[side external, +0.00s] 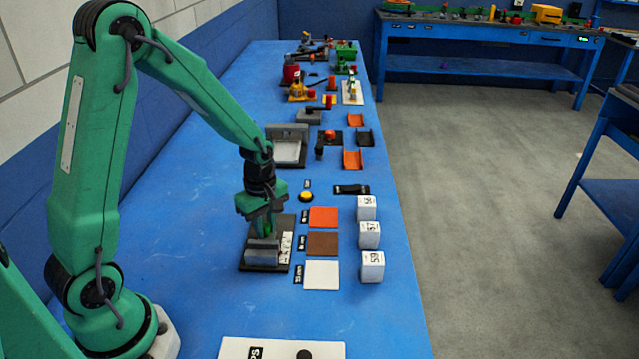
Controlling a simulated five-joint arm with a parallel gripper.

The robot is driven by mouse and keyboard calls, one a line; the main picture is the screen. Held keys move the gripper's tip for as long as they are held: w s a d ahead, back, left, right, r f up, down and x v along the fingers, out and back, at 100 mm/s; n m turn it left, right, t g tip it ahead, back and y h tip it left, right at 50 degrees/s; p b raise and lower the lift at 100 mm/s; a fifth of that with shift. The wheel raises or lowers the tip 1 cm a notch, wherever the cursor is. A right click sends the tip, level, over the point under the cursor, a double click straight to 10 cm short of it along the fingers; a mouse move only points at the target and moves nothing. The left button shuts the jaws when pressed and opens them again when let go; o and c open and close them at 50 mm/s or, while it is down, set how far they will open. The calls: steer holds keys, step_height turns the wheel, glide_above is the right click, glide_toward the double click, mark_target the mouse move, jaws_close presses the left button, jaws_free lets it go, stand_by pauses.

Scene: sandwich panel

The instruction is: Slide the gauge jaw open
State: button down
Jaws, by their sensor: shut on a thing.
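My gripper (266,218) points down over the gauge (267,252), a grey block-like device on a dark base plate on the blue table. The gripper is shut on a part of the gauge, which looks like its jaw. The fingers and the arm's end hide most of the jaw, so I cannot tell how far open it stands. A pale scale strip (285,248) shows on the right side of the base.
Orange (323,217), brown (322,244) and white (321,275) squares lie right of the gauge. Three numbered white cubes (370,235) stand beyond them. A yellow button (305,197) sits behind. A white panel (282,349) lies in front. Several fixtures fill the far table.

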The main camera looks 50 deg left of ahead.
steer(key=shift+w+a, duration=2.2)
steer(key=c, duration=1.5)
jaws_free()
steer(key=shift+c, duration=0.2)
steer(key=shift+r, duration=0.15)
step_height(320, 180, up, 8)
steer(key=shift+f, duration=0.2)
